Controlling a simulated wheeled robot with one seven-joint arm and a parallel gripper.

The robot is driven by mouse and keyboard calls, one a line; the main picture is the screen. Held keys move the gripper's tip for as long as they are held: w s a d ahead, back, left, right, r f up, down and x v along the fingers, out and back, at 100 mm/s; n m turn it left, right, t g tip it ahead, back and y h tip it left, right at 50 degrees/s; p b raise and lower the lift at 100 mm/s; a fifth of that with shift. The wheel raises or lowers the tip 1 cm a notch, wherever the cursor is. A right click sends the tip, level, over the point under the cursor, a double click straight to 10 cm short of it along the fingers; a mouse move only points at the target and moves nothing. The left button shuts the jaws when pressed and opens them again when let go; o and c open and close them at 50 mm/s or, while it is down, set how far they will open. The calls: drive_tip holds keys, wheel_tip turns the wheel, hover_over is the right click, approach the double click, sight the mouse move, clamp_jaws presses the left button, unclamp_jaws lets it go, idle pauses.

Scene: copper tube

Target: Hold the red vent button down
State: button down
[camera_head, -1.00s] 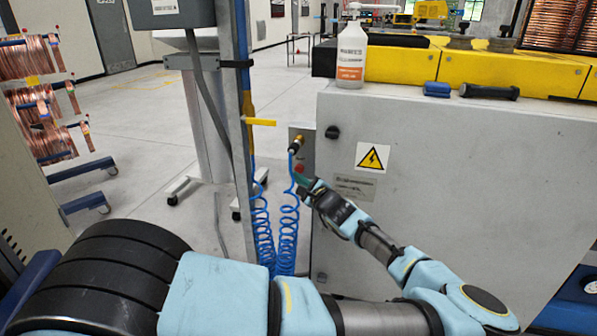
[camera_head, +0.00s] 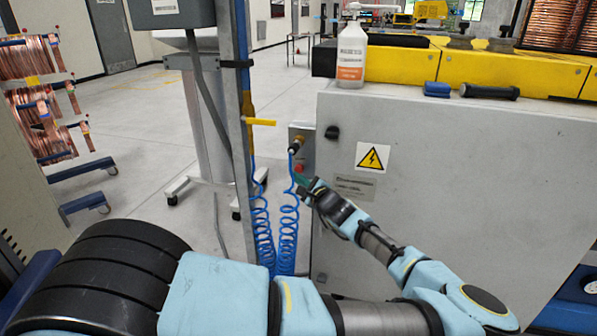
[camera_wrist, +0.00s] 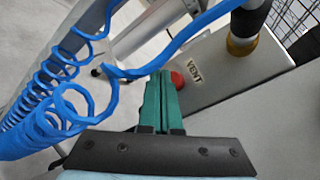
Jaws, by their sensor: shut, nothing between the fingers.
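The red vent button (camera_wrist: 178,80) is on a grey panel, just right of my gripper's tip in the wrist view, below a label reading VENT (camera_wrist: 195,70). Part of the button is hidden behind the green fingers. In the head view the red button (camera_head: 299,168) shows just above my gripper (camera_head: 301,181). My gripper, also in the wrist view (camera_wrist: 160,76), is shut and empty. Its fingertips are close to the button; I cannot tell whether they touch it.
Blue coiled air hoses (camera_head: 288,235) hang left of my gripper and come close to it in the wrist view (camera_wrist: 70,90). A brass and black fitting (camera_wrist: 243,30) sits above the button. The large grey cabinet (camera_head: 440,190) stands to the right. A metal post (camera_head: 240,130) stands left.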

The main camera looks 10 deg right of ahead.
drive_tip(key=shift+w, duration=0.1)
drive_tip(key=shift+w+d, duration=0.25)
drive_tip(key=shift+w+d, duration=0.3)
drive_tip(key=shift+w, duration=0.15)
idle(2.4)
idle(1.5)
drive_tip(key=shift+s+a, duration=0.5)
drive_tip(key=shift+s, duration=0.3)
drive_tip(key=shift+s, duration=0.1)
drive_tip(key=s, duration=0.1)
drive_tip(key=s+a+p, duration=0.1)
drive_tip(key=s+a, duration=0.1)
drive_tip(key=s, duration=0.1)
drive_tip(key=shift+s+a+p, duration=0.1)
drive_tip(key=shift+a+p, duration=0.15)
drive_tip(key=shift+p, duration=0.05)
